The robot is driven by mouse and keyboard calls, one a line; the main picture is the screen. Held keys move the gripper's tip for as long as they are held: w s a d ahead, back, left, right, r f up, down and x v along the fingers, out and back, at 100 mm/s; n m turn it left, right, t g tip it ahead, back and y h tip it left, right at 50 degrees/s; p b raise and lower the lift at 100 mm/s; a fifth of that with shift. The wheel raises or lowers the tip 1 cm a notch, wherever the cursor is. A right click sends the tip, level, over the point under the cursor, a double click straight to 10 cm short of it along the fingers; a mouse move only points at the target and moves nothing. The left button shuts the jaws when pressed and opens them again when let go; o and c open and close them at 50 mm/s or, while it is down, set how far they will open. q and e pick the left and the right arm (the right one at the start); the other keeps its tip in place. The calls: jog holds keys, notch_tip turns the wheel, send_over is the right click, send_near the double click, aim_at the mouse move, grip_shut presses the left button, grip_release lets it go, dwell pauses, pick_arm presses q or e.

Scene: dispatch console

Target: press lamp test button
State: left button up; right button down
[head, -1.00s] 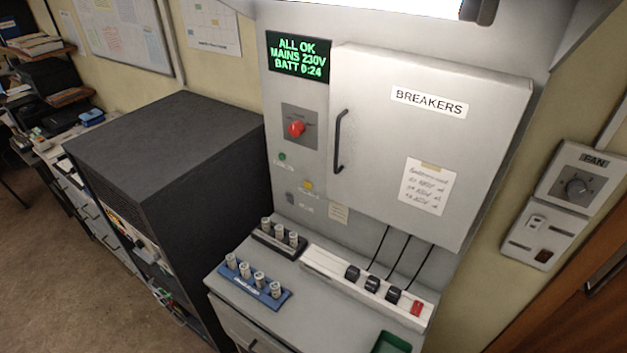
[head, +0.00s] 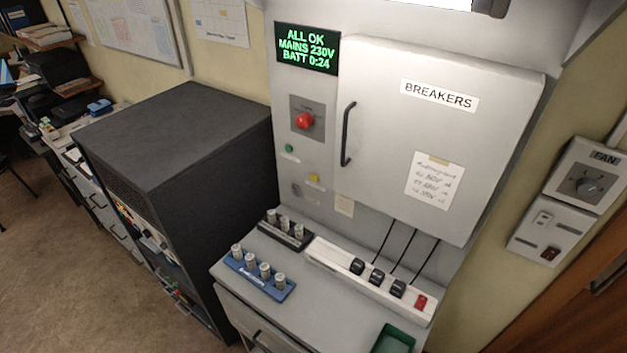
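A grey cabinet stands ahead in the head view, with a control column left of its breaker door. On this column a green round button (head: 289,148) sits above a small label, and a yellow button (head: 314,178) sits lower down to its right. A red rotary knob (head: 305,121) on a grey plate is above them. The labels are too small to read, so I cannot tell which button is the lamp test. Neither of my grippers is in view.
The closed BREAKERS door (head: 440,125) has a black handle (head: 347,134). Below, the shelf holds a white power strip (head: 330,257), a blue fuse rack (head: 252,272), a black fuse rack (head: 292,240) and a green tray (head: 392,340). A dark rack (head: 180,130) stands left.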

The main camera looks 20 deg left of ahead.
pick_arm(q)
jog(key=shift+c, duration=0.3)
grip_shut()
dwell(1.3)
